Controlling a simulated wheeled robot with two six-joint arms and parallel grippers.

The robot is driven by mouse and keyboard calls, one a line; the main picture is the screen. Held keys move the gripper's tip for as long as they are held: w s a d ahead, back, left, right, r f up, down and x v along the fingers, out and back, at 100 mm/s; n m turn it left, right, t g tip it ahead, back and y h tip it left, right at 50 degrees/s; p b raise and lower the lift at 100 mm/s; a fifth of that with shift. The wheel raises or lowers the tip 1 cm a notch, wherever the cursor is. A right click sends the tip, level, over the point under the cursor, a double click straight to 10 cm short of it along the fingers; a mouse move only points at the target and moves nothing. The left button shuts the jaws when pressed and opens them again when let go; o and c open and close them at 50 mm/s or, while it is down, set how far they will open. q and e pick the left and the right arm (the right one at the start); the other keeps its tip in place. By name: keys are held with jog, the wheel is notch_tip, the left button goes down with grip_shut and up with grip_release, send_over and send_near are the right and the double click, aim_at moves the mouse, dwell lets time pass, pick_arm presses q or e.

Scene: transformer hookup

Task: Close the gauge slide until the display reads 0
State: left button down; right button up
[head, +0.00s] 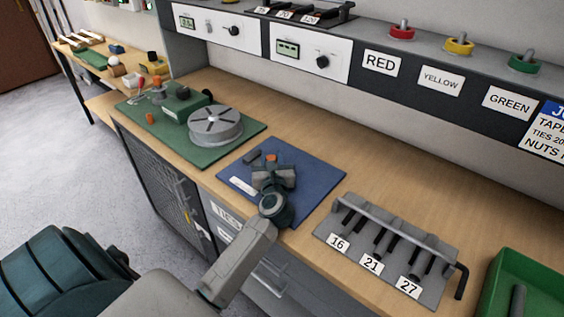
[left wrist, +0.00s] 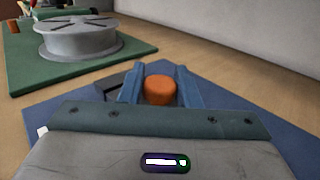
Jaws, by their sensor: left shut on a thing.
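The gauge (head: 252,156) lies on a blue mat (head: 322,176) on the bench, with only a dark end and an orange knob (head: 271,158) showing in the head view. A small white plate (head: 243,187) lies on the mat beside it. My left gripper (head: 272,170) is down over the mat at the gauge. In the left wrist view the blue fingers (left wrist: 160,86) stand on either side of the orange knob (left wrist: 160,91), shut on it. The gripper hides most of the gauge, and I cannot read a gauge display. My right gripper is not in view.
A green mat (head: 240,143) with a grey reel (head: 215,125) lies to the left. A grey rack (head: 330,229) of tools labelled 16, 21 and 27 stands to the right, near a green bin (head: 540,285). The bench behind the blue mat is clear.

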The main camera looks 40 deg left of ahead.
pick_arm(q)
jog(key=shift+a, duration=0.35)
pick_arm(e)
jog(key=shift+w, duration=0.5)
pick_arm(q)
jog(key=c, duration=1.2)
grip_release()
jog(key=shift+o, duration=0.5)
jog(key=shift+a+f, duration=0.1)
jog(key=shift+a, duration=0.05)
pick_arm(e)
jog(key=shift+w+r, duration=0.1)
